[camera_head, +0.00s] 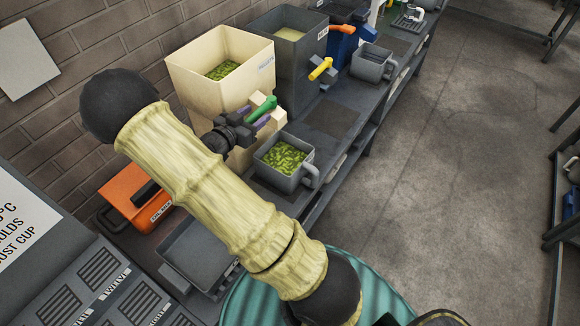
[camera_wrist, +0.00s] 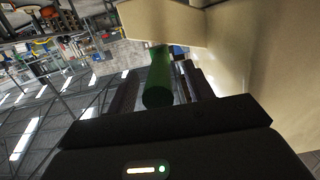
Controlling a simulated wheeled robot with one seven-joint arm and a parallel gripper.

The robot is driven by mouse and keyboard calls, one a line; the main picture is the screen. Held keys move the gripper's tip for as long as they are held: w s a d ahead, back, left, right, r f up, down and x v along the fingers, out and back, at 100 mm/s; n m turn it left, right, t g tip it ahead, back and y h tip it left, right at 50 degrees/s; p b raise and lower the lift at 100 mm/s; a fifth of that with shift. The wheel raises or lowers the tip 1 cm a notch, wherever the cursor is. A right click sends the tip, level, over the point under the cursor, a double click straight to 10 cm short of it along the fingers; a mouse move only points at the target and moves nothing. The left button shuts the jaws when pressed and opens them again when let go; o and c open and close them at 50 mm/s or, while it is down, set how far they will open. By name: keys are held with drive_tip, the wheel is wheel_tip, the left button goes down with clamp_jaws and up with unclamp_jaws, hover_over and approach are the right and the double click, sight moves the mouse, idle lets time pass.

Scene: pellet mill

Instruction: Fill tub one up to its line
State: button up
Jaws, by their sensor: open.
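A grey tub (camera_head: 281,178) with a handle on its right stands below the cream hopper and holds green pellets. I cannot read a number or make out a line on it. The cream hopper (camera_head: 205,85), labelled for pellets, has green pellets inside. Its green lever (camera_head: 258,110) slants up to the right above the tub. My gripper (camera_head: 262,111) is open at the lever, with the fingers on either side of it. In the wrist view the green lever (camera_wrist: 158,78) lies between the spread fingers of my gripper (camera_wrist: 162,88). Whether they touch it is unclear.
A grey hopper (camera_head: 298,60) with a yellow lever (camera_head: 321,69) stands behind. Another grey tub (camera_head: 373,66) stands farther along the bench. An orange box (camera_head: 135,198) and a grey tray (camera_head: 198,258) are nearer.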

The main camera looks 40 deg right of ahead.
drive_tip(key=shift+p+v, duration=0.85)
drive_tip(key=shift+v, duration=2.05)
drive_tip(key=shift+d, duration=0.1)
